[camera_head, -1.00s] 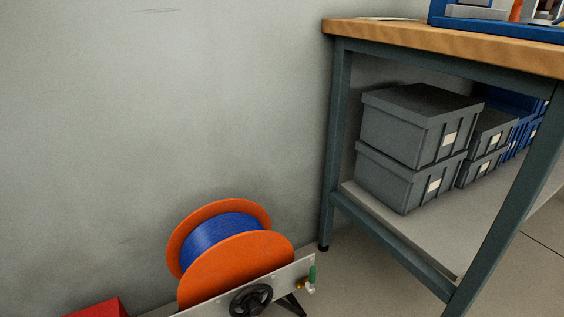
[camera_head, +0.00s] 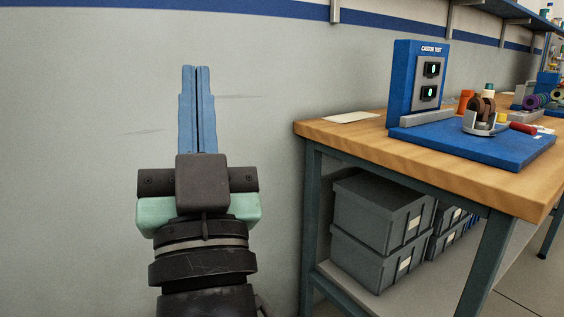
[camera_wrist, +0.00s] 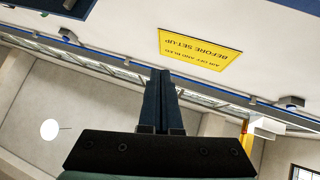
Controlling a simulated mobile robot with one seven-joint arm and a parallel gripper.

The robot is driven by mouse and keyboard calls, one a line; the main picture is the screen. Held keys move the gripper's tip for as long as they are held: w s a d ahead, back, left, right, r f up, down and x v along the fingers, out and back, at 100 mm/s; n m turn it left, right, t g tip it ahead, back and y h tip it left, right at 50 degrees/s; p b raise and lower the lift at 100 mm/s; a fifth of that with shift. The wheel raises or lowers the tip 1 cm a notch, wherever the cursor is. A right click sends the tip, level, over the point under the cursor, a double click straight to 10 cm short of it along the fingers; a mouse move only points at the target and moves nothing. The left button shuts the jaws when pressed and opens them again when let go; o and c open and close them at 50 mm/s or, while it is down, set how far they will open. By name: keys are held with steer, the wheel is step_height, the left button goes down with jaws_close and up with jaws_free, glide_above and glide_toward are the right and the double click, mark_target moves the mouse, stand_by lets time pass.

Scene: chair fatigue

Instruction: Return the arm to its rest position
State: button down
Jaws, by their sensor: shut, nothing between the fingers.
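My gripper (camera_head: 197,68) stands upright in front of the grey wall in the head view, left of the workbench. Its two blue fingers are pressed together with nothing between them. In the wrist view the shut fingers (camera_wrist: 160,72) point up the picture, apart from everything around them. The lower part of my arm is cut off by the bottom edge of the head view.
A wooden-topped workbench (camera_head: 330,132) stands to the right, carrying a blue caster test stand (camera_head: 404,78). Grey lidded bins (camera_head: 378,212) sit on its lower shelf. A yellow sign (camera_wrist: 200,49) shows in the wrist view. The wall left of the bench is bare.

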steer(key=s+d+r+t+h+p, duration=0.1)
steer(key=s+d+r+h+p, duration=0.1)
steer(key=s+d+r+h, duration=0.55)
step_height(320, 180, up, 39)
steer(key=m+y+p, duration=0.1)
steer(key=p, duration=3.7)
steer(key=shift+w+r, duration=0.15)
steer(key=shift+w, duration=0.2)
steer(key=shift+y, duration=0.25)
